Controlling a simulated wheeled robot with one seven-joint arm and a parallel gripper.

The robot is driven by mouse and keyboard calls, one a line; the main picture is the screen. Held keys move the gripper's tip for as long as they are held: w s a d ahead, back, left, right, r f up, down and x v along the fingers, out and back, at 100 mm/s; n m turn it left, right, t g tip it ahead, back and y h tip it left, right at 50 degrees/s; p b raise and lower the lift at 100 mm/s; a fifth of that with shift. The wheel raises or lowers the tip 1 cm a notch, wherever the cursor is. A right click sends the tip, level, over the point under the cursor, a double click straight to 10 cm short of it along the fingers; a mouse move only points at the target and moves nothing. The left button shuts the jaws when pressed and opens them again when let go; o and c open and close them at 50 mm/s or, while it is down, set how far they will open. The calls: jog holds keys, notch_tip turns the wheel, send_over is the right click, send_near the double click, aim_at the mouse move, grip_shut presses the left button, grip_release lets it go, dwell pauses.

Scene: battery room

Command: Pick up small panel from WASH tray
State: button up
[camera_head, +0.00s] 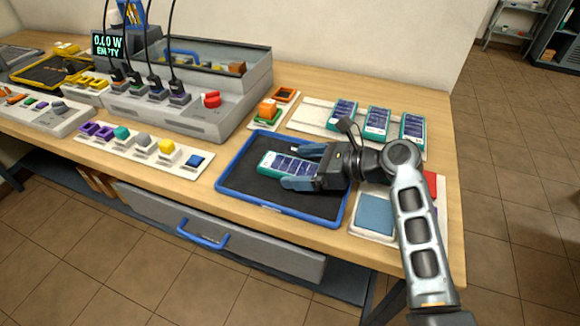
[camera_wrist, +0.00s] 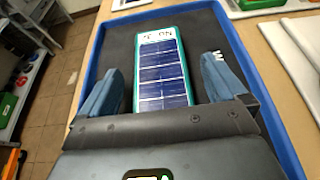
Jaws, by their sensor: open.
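A small panel (camera_head: 284,165) with a teal frame and dark blue cells lies in the blue-rimmed tray (camera_head: 249,205) with a dark floor. My gripper (camera_head: 300,167) is over the right part of the tray, with its fingers open on either side of the panel. In the wrist view the panel (camera_wrist: 162,68) lies between the two blue fingers of my gripper (camera_wrist: 160,85), with a gap on each side. The panel's near end is hidden behind the gripper body. The blue tray rim (camera_wrist: 82,72) also shows there. I cannot read a WASH label on the tray.
A pad holder with a blue pad (camera_head: 374,214) is at the right. A grey test station (camera_head: 190,115) with cables is at the back left. A strip of coloured blocks (camera_head: 142,146) lies left.

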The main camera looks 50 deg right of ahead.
jog(key=shift+w+a+f, duration=0.25)
jog(key=shift+w, duration=0.35)
jog(key=shift+c, duration=0.3)
jog(key=c, duration=1)
jog(key=shift+c, duration=0.5)
jog(key=shift+r, duration=0.15)
